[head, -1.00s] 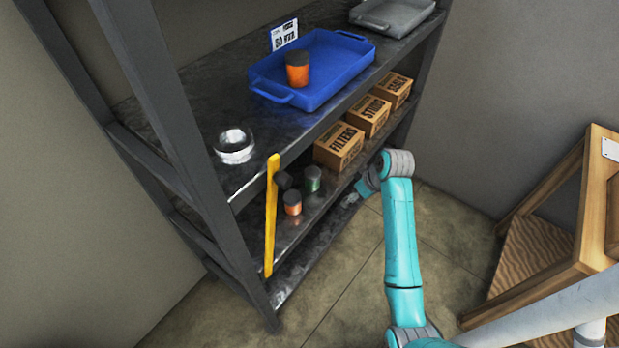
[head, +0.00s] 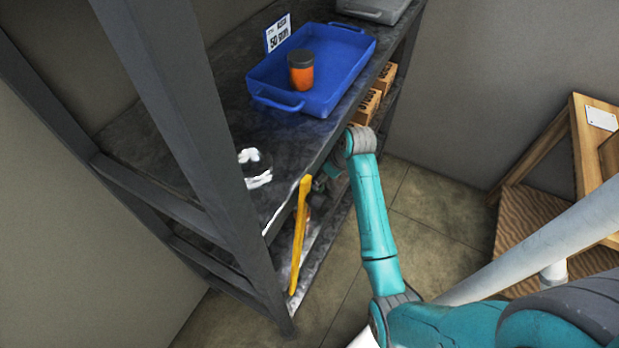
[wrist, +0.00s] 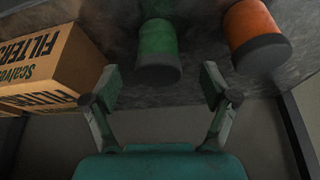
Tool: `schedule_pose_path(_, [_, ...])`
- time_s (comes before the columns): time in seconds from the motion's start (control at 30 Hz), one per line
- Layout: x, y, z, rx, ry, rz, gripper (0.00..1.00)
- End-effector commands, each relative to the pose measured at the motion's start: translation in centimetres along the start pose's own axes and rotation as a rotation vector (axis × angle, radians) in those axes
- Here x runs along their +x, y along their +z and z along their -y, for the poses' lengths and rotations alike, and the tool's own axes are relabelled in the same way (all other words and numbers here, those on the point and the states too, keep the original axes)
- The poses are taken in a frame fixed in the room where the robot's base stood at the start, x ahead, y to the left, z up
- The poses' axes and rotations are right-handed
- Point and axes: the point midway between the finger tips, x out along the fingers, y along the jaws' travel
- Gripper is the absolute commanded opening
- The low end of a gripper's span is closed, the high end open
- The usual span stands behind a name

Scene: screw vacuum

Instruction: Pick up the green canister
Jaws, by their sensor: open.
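The green canister (wrist: 158,42) with a dark grey-green cap shows in the wrist view, just beyond the fingertips and roughly centred between them. My gripper (wrist: 160,84) is open and empty, one finger on each side of the canister's line, apart from it. In the head view my gripper reaches in under the upper shelf board, mostly hidden, and I cannot make out the green canister there.
An orange canister (wrist: 252,28) stands close to the right of the green one, and a FILTERS box (wrist: 50,68) to the left in the wrist view. A yellow bar (head: 299,235) crosses the shelf front. The upper shelf holds a blue tray (head: 262,84) with another orange canister (head: 301,72).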

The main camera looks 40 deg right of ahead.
Motion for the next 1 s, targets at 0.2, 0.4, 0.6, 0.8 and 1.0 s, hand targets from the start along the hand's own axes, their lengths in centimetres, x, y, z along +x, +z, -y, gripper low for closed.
schedule_pose_path(0.2, [2.1, -0.1, 0.0, 0.000, -0.001, 0.001, 0.85])
schedule_pose_path(0.4, [4.8, -0.4, -0.3, 0.000, -0.001, 0.002, 0.85])
schedule_pose_path(0.6, [6.8, -0.4, -0.3, -0.001, -0.001, 0.001, 0.85])
schedule_pose_path(0.8, [6.9, -0.4, -0.3, -0.001, 0.001, 0.000, 0.85])
schedule_pose_path(1.0, [6.9, -0.4, -0.3, 0.000, 0.001, 0.000, 0.50])
